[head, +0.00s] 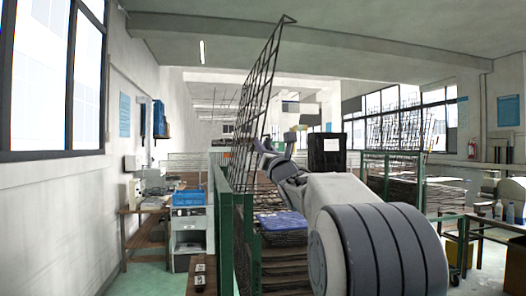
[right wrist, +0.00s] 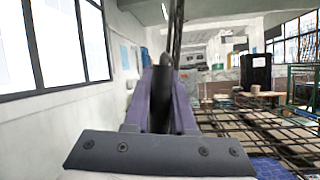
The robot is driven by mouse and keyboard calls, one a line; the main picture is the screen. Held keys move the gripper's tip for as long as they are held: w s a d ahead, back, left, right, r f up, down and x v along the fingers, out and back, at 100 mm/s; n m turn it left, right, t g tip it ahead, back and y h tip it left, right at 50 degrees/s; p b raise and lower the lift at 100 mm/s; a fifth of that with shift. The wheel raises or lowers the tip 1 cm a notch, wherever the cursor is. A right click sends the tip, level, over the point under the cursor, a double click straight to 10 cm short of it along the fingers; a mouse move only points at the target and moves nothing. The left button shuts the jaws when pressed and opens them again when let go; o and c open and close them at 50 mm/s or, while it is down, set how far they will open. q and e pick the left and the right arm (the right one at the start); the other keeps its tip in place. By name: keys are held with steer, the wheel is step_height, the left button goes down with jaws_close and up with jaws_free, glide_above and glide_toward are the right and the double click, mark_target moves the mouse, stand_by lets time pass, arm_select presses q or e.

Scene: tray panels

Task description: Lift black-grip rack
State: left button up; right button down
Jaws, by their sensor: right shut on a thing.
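The rack (head: 260,80) is a tall dark wire grid panel, standing steeply and slightly tilted in the middle of the head view. My right gripper (head: 262,147) reaches from the lower right and is shut on the rack at its near right edge. In the right wrist view the purple fingers (right wrist: 161,80) close around a dark part, and a dark bar of the rack (right wrist: 176,35) rises above them. The black grip itself is mostly hidden by the fingers. My left gripper is not in view.
A green-posted stand (head: 249,240) is below the rack, with a blue tray (head: 284,224) and stacked panels beside it. A black box (head: 327,152) stands behind. More wire panels (head: 405,130) are at the right. A bench with a blue crate (head: 188,198) is at the left.

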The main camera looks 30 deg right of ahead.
steer(key=shift+d+f, duration=0.1)
steer(key=shift+f, duration=0.15)
steer(key=c, duration=0.8)
jaws_free()
steer(key=shift+o, duration=0.2)
steer(key=shift+r, duration=0.1)
steer(key=b+v, duration=0.6)
steer(key=v, duration=0.4)
steer(key=shift+s, duration=0.25)
